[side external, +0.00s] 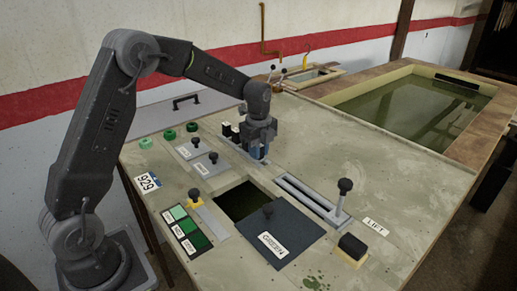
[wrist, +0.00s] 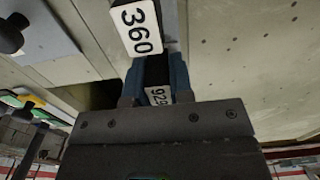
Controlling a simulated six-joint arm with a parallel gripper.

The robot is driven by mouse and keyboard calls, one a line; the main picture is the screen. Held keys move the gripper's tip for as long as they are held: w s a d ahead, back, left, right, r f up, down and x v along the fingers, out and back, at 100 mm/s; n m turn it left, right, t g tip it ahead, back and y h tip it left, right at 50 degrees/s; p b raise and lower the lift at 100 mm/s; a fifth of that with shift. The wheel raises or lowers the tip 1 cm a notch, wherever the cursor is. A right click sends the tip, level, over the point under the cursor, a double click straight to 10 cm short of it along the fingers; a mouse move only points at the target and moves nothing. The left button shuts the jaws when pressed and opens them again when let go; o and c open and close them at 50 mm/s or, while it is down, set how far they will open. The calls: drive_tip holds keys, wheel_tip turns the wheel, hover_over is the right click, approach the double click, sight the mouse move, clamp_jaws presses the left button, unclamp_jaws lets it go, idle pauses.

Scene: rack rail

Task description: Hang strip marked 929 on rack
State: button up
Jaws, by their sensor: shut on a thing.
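My gripper (side external: 260,152) is over the table behind the square opening, pointing down. In the wrist view its blue fingers (wrist: 155,72) are shut on a dark strip with a white label reading 929 (wrist: 157,96). The held strip is mostly hidden by the fingers. A second dark strip, labelled 360 (wrist: 137,28), is just beyond the fingertips in the wrist view; I cannot tell whether they touch. In the side view small dark upright pieces (side external: 229,131) stand left of my gripper, on what may be the rack. A 929 plate (side external: 148,183) lies at the table's left edge.
A square opening (side external: 240,200) and a dark cover (side external: 268,238) with a knob lie in front. A slotted rail (side external: 300,193) with an upright lever (side external: 343,198) is to the right. Knobbed grey plates (side external: 204,164) lie left. A water tank (side external: 410,108) is behind right.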

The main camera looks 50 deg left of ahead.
drive_tip(key=o, duration=0.9)
drive_tip(key=shift+r, duration=3.5)
